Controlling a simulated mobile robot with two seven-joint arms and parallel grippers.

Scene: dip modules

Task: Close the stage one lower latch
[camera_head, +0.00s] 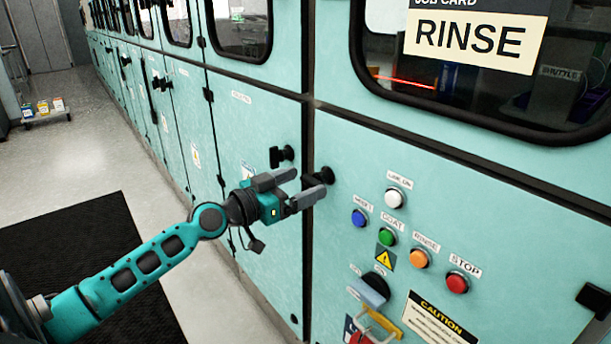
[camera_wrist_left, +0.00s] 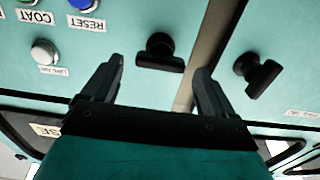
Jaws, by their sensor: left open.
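Two black latches sit on the teal cabinet front, either side of a dark seam between panels. One latch (camera_head: 282,156) is on the left panel; the other (camera_head: 325,175) is on the panel with the buttons, partly hidden by my gripper. I cannot read which is stage one's. My left gripper (camera_head: 306,185) is open in front of the button-panel latch. In the left wrist view that latch (camera_wrist_left: 160,53) shows between and beyond the fingertips of my left gripper (camera_wrist_left: 158,70), apart from them. The left-panel latch (camera_wrist_left: 258,77) is outside the right-hand finger. My right gripper is not shown.
Colored push buttons (camera_head: 388,237) and a white button (camera_head: 399,200) lie right of the gripper. A window (camera_head: 480,75) is above. Floor at left is open, with a black mat (camera_head: 90,240).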

